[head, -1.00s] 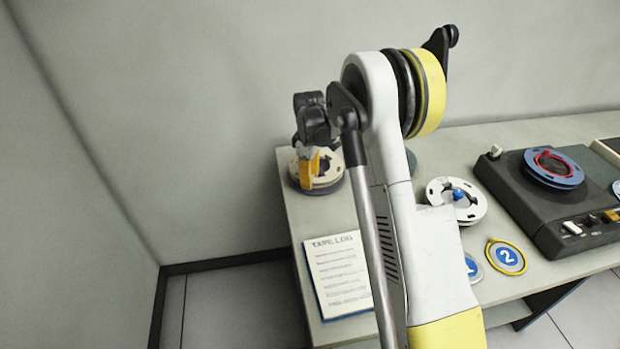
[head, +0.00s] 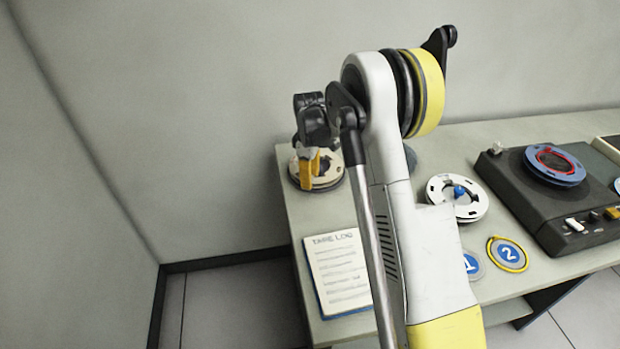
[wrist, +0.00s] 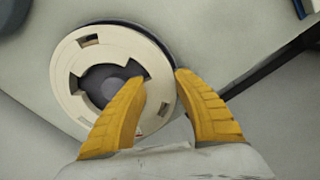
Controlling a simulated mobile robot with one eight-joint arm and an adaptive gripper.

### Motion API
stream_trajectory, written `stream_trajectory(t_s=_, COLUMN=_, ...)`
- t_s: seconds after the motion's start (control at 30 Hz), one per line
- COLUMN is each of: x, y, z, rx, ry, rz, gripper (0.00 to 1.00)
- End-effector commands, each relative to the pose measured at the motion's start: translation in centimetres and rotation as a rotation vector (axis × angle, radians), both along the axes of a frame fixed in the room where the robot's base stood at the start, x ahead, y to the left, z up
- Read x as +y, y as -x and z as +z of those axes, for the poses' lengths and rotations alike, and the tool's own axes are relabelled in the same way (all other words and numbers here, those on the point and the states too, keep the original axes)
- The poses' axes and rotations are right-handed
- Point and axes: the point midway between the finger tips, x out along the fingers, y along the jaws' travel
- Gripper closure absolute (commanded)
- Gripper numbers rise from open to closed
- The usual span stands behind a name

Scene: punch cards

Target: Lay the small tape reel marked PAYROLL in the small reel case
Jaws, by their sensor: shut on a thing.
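A cream reel (head: 333,172) is at the far left corner of the table; it also shows in the wrist view (wrist: 70,88). No PAYROLL marking can be read on it. A dark round piece (wrist: 150,34) shows under its edge; I cannot tell whether this is the small reel case or how the reel sits on it. My gripper (head: 309,178) is over the reel, pointing down. In the wrist view my gripper (wrist: 160,76) is shut on the reel's rim, one yellow finger in the central opening, the other outside the edge.
A white reel (head: 437,190) with a blue hub lies right of my arm. Discs numbered 1 (head: 470,264) and 2 (head: 508,255) lie near the front. A dark tape machine (head: 520,205) carries a blue reel (head: 572,172). A TAPE LOG pad (head: 340,275) lies front left. The wall is close behind.

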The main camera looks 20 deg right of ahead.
Motion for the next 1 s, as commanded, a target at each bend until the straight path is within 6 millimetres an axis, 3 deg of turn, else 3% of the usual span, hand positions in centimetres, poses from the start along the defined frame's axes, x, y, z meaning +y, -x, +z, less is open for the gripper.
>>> stream_trajectory(t_s=0.77, x=-0.02, y=0.02, z=-0.82, rx=0.000, ry=0.000, rz=0.000, gripper=1.00)
stream_trajectory(t_s=0.8, x=-0.02, y=0.02, z=-0.76, rx=0.000, ry=0.000, rz=0.000, gripper=0.55)
stream_trajectory(t_s=0.83, x=-0.02, y=0.02, z=-0.73, rx=0.000, ry=0.000, rz=0.000, gripper=0.46)
stream_trajectory(t_s=0.87, x=-0.02, y=0.02, z=-0.72, rx=0.000, ry=0.000, rz=0.000, gripper=0.42)
stream_trajectory(t_s=1.0, x=-0.02, y=0.02, z=-0.71, rx=0.000, ry=0.000, rz=0.000, gripper=0.42)
